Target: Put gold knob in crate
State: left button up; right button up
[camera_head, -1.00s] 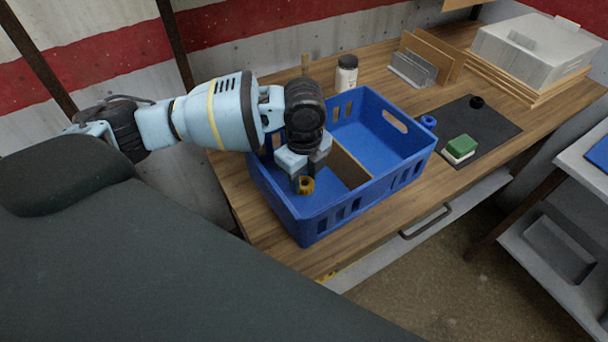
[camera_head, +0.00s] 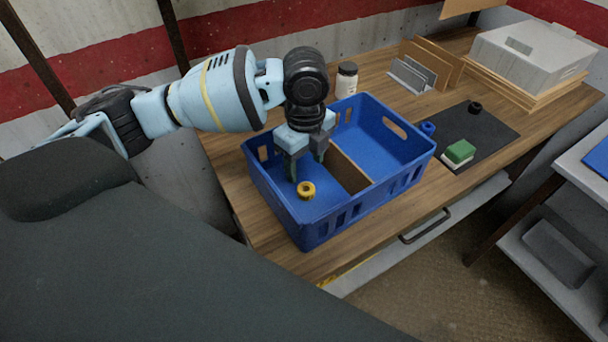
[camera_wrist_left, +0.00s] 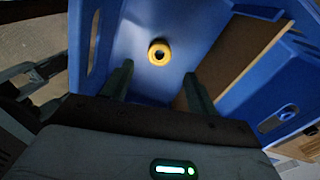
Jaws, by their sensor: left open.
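The gold knob (camera_head: 306,190) lies on the floor of the blue crate (camera_head: 318,232), in the left compartment, left of the brown divider (camera_head: 350,172). It also shows in the left wrist view (camera_wrist_left: 159,52), beyond and between my fingers, with nothing touching it. My left gripper (camera_head: 306,172) is over the crate, pointing down, open and empty, just above and behind the knob. Its two fingers stand apart in the left wrist view (camera_wrist_left: 157,85).
Right of the crate are a blue ring-like part (camera_head: 427,129), a dark mat (camera_head: 490,135), a green-and-white sponge (camera_head: 458,153) and a black knob (camera_head: 475,107). A white bottle (camera_head: 346,80) stands behind the crate. The crate's walls surround my gripper's fingers.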

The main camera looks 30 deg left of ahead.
pick_arm(q)
notch_tip(320, 180, up, 5)
jog(key=shift+r, duration=0.15)
